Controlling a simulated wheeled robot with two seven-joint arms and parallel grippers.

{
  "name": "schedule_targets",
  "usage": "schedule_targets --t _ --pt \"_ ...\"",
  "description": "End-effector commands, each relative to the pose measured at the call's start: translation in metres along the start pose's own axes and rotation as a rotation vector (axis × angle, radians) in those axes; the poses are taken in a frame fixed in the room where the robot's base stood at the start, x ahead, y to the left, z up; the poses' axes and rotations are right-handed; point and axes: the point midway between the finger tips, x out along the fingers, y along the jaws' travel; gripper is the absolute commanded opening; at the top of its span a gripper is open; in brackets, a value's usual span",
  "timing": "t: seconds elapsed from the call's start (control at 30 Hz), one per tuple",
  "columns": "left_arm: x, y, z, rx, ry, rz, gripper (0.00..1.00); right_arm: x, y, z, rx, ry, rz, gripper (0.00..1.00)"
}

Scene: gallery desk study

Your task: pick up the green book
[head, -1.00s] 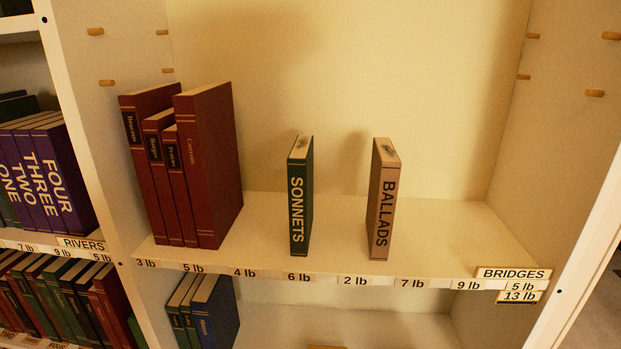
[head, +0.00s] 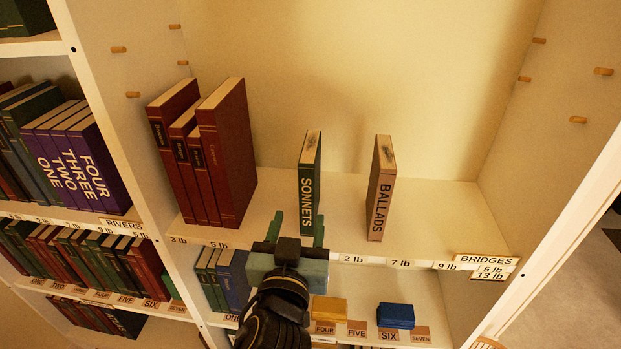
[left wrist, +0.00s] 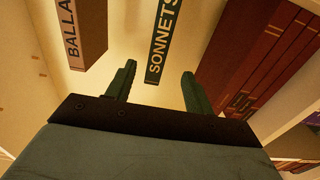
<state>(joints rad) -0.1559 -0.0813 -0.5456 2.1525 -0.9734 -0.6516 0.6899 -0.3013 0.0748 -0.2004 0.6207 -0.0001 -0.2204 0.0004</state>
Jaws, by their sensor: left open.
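The green book (head: 311,180), with SONNETS on its spine, stands upright on the upper shelf (head: 345,205). In the left wrist view the green book (left wrist: 163,40) shows beyond the fingers, in line with the gap between them. My left gripper (head: 296,228) is open and empty at the shelf's front edge, just in front of and below the book's lower spine. Its fingers also show in the left wrist view (left wrist: 160,88), apart from each other. I see no contact with the book. My right gripper is in neither view.
A tan book marked BALLADS (head: 381,188) stands to the right of the green book, with a gap between. Several red books (head: 228,150) stand to the left. Weight labels line the shelf edge. A yellow block (head: 329,309) and a blue block (head: 396,315) sit on the shelf below.

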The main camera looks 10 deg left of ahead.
Motion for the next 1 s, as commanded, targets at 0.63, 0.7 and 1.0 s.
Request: schedule_targets --t 0.63,0.7,1.0 --pt "0.084 0.000 -0.003 0.000 0.003 -0.001 0.53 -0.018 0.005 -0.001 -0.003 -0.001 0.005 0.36" --pt "0.091 0.001 -0.004 0.001 0.004 -0.002 0.53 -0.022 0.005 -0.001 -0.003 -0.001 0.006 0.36" --pt "0.127 0.003 -0.003 0.000 0.003 -0.001 0.53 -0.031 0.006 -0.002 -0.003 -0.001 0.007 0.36"
